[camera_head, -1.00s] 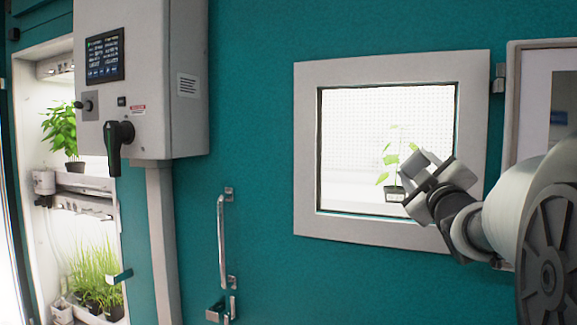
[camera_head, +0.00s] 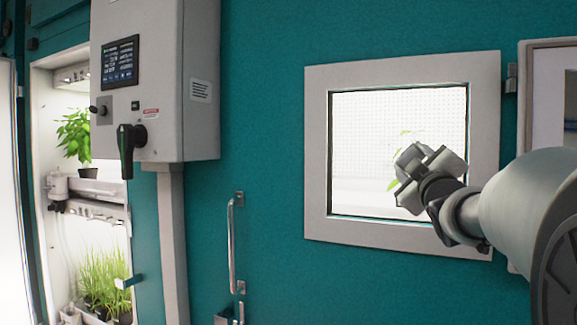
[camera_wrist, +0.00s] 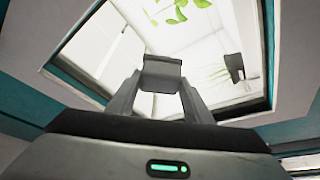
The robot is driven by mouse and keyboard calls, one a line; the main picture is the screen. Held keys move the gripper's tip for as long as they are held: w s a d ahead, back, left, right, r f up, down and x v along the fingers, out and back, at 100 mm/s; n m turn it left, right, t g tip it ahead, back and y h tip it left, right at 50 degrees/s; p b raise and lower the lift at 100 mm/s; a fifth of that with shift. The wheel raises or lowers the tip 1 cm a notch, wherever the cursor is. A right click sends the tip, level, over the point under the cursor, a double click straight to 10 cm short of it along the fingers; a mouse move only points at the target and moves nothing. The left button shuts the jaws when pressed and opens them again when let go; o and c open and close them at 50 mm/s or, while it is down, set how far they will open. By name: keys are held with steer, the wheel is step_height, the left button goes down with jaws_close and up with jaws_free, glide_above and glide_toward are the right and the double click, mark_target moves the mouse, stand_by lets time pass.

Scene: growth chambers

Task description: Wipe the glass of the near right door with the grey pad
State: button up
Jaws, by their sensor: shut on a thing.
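The near right door (camera_head: 270,110) is teal, with a square glass window (camera_head: 365,120) in a light grey frame. The glass also shows in the wrist view (camera_wrist: 212,40). My gripper (camera_head: 416,170) is in front of the lower right part of the glass. In the wrist view its two fingers (camera_wrist: 160,88) are shut on the small grey pad (camera_wrist: 162,73), which points toward the window. I cannot tell whether the pad touches the glass. My gripper hides much of the plant behind the window.
A grey control box (camera_head: 150,85) with a screen and a black handle juts out at the left. Lit shelves with plants (camera_head: 75,135) stand at the far left.

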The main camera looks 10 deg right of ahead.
steer(key=shift+w+a+f+b, duration=0.25)
steer(key=shift+w+a+b, duration=0.3)
steer(key=shift+a+b, duration=0.35)
steer(key=shift+w+a+r+b, duration=0.1)
steer(key=shift+w+a+b, duration=0.55)
steer(key=shift+a+b, duration=0.3)
